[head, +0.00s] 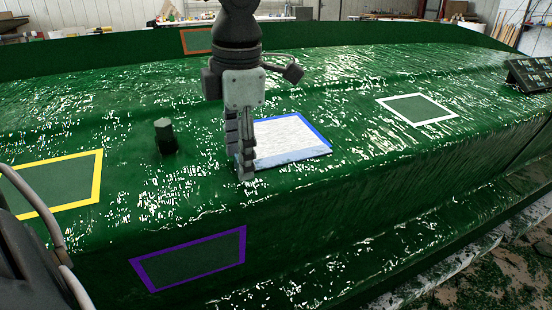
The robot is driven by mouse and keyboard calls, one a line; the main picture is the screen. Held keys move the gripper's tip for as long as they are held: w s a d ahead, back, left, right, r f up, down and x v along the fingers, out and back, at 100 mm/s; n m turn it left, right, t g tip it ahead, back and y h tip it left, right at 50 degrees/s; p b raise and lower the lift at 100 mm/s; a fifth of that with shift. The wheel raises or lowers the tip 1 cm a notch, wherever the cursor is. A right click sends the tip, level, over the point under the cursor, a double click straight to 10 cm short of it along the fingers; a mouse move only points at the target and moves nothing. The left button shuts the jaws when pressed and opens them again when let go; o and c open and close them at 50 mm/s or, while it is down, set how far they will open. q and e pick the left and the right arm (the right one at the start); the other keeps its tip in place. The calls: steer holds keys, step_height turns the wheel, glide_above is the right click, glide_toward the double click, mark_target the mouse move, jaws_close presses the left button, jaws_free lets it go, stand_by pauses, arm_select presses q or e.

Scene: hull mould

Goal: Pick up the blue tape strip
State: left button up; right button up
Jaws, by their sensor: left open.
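Blue tape (314,130) shows along the far and right edges of a white sheet (285,138) on the green hull mould (330,190). A paler blue band (290,160) runs along the sheet's near edge. I cannot tell which of these is a separate strip. My left gripper (246,172) hangs down from above at the sheet's left edge, open, with its fingertips by the near left corner. It hides the sheet's left side. I cannot tell whether the fingertips touch the surface. No tape shows in its fingers. My right gripper is not in view.
A dark green peg (165,136) stands up left of the gripper. Yellow (98,178), purple (190,260), white (448,110) and orange (182,42) outlines mark other patches. A dark panel (530,73) sits at the far right.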

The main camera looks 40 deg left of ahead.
arm_select(q)
steer(key=c, duration=1)
steer(key=shift+o, duration=0.2)
steer(key=shift+r, duration=0.1)
steer(key=shift+w+r, duration=0.1)
steer(key=shift+r, duration=0.4)
steer(key=r, duration=0.3)
steer(key=shift+s+a+r, duration=0.15)
steer(key=shift+s+r, duration=0.1)
steer(key=shift+s, duration=0.15)
steer(key=s+a+r, duration=0.4)
steer(key=s+r, duration=0.4)
steer(key=s, duration=0.2)
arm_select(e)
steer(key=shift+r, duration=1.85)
